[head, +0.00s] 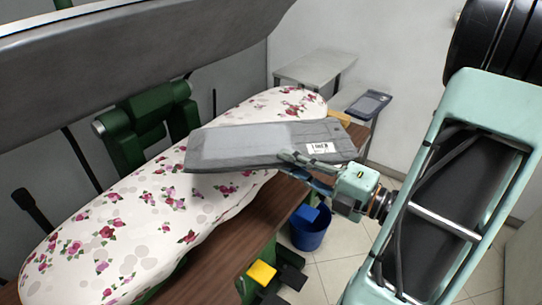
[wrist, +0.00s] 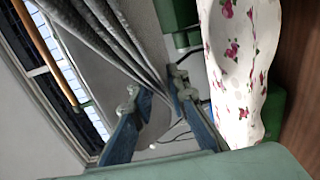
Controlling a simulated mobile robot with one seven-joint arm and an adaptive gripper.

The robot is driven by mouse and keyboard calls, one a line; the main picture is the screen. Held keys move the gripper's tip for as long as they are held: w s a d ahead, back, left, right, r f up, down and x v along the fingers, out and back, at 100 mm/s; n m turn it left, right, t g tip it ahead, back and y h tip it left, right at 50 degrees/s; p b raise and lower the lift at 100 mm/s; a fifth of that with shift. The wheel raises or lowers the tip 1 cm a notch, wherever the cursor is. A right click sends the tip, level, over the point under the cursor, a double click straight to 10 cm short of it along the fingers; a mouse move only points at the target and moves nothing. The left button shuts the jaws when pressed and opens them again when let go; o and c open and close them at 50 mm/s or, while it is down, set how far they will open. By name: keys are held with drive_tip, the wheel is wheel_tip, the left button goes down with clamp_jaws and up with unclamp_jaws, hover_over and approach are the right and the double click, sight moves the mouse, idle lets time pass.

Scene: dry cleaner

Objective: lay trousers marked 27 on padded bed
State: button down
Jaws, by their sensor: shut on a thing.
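Grey folded trousers (head: 245,143) with a white tag (head: 320,148) are in the head view; I cannot read the tag for certain. My gripper (head: 299,166) is shut on their near right edge. The trousers extend left over the padded bed (head: 100,235), which has a white cover with pink flowers. They look roughly level; I cannot tell whether they touch the bed. In the wrist view the grey folds (wrist: 118,40) run up from between the blue fingers of my gripper (wrist: 158,95), and the bed (wrist: 238,75) is at the right.
The dark press head (head: 130,45) hangs over the bed at upper left. A brown wooden board (head: 225,258) runs along the bed's near side. Below are a blue bucket (head: 309,232) and a yellow pedal (head: 261,274). A dark folded garment (head: 369,103) lies behind.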

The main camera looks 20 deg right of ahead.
drive_tip(key=w+d+f+b, duration=0.1)
drive_tip(key=w+f+b, duration=0.1)
drive_tip(key=w+f, duration=0.9)
drive_tip(key=shift+w+f+b, duration=0.3)
drive_tip(key=shift+f+b, duration=0.05)
drive_tip(key=shift+f, duration=0.1)
drive_tip(key=shift+f, duration=0.1)
drive_tip(key=c, duration=1.9)
unclamp_jaws()
